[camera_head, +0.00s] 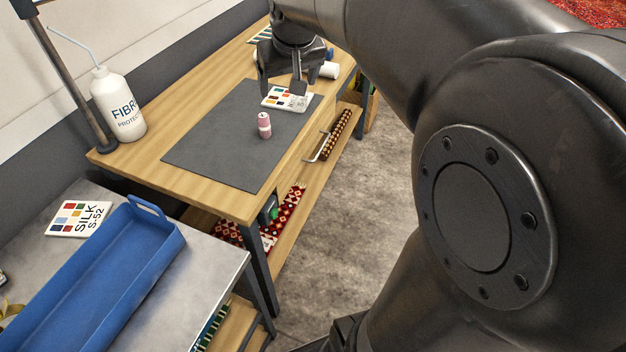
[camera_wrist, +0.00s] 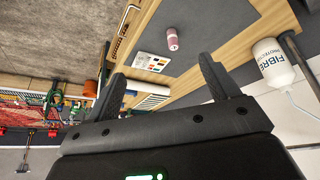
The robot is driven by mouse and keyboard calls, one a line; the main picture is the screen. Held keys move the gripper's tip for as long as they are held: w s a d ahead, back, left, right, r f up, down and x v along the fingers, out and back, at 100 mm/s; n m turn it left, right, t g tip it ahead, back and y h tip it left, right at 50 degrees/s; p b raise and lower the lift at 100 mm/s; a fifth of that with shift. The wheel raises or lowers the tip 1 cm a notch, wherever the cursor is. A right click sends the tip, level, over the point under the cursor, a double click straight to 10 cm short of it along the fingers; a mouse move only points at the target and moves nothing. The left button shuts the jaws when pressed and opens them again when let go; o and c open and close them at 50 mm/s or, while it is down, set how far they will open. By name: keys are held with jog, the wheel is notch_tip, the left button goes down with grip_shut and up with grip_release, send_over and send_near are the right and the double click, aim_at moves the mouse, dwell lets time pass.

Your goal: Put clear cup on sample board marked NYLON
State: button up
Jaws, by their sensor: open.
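My gripper (camera_head: 281,86) is open and empty, above the far right part of the grey mat on the wooden table. In the wrist view its two fingers (camera_wrist: 162,86) stand wide apart. A white sample board (camera_head: 286,98) with colour swatches lies on the mat just below and beside the fingers. It also shows in the wrist view (camera_wrist: 152,62); its lettering is too small to read. Another sample board (camera_head: 78,218), marked SILK S.52, lies on the grey bench at the near left. I cannot make out a clear cup or a board marked NYLON.
A small pink cylinder (camera_head: 264,124) stands on the grey mat (camera_head: 215,135) near the board. A white FIBRE bottle (camera_head: 118,105) and a dark post stand at the table's left. A blue tray (camera_head: 150,275) sits on the near bench. The left half of the mat is clear.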

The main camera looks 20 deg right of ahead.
jog(key=s+a+f, duration=0.1)
jog(key=s+f, duration=0.2)
jog(key=s, duration=0.8)
jog(key=s+a+f, duration=0.2)
jog(key=s+f, duration=0.1)
jog(key=s, duration=0.7)
jog(key=shift+s+a+t, duration=0.3)
jog(key=shift+s, duration=0.1)
